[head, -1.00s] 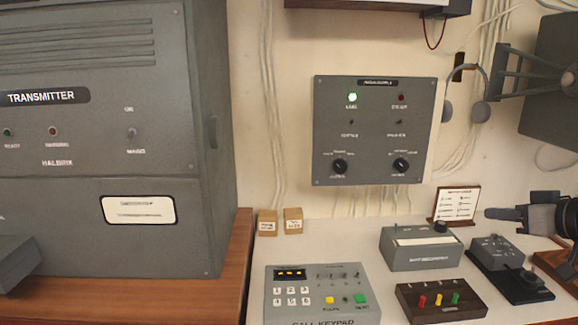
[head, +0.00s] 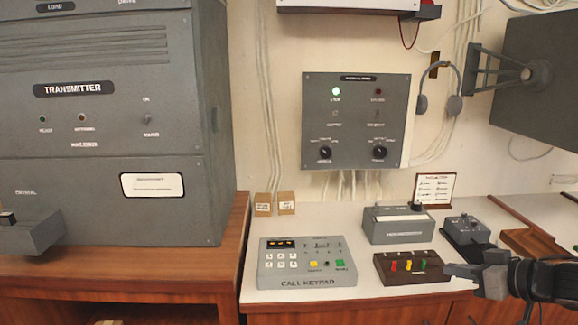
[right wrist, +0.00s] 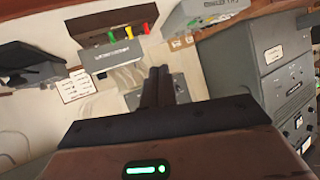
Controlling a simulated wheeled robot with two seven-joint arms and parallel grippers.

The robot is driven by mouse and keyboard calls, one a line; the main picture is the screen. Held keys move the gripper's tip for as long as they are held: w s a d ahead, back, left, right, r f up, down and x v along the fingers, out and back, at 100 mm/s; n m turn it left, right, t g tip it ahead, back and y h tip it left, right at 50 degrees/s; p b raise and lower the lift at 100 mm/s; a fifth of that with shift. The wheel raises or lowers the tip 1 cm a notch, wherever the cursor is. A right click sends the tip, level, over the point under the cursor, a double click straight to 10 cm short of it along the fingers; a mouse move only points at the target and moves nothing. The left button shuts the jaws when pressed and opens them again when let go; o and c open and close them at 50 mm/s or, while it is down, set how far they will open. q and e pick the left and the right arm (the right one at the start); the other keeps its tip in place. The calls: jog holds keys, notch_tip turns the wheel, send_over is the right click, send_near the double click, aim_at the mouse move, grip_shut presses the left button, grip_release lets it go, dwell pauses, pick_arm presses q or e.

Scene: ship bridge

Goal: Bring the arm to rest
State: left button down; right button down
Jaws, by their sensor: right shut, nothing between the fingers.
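My right gripper (head: 462,270) comes in from the lower right in the head view. Its fingers are shut and empty, and they point left in front of the desk, beside the dark block with red, yellow and green levers (head: 411,266). In the right wrist view the shut fingers (right wrist: 158,72) stick up in the middle, and the same lever block (right wrist: 112,28) shows upside down at the top. My left gripper is not in any view.
The white desk (head: 375,290) carries the call keypad (head: 306,262), a grey box (head: 397,226) and a telegraph key (head: 465,231). The transmitter cabinet (head: 105,110) stands at left on a wooden counter. A grey panel (head: 355,120) and headphones (head: 440,88) hang on the wall.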

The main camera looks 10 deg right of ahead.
jog(key=s+a+f+n+g+y, duration=0.1)
jog(key=s+a+f+y, duration=0.15)
jog(key=a+f, duration=0.85)
jog(key=s+a+f+g+h, duration=0.1)
jog(key=s+a+f+h, duration=0.3)
jog(key=s+a+f, duration=1)
jog(key=s+a, duration=0.1)
jog(key=a, duration=0.2)
jog(key=shift+m, duration=0.3)
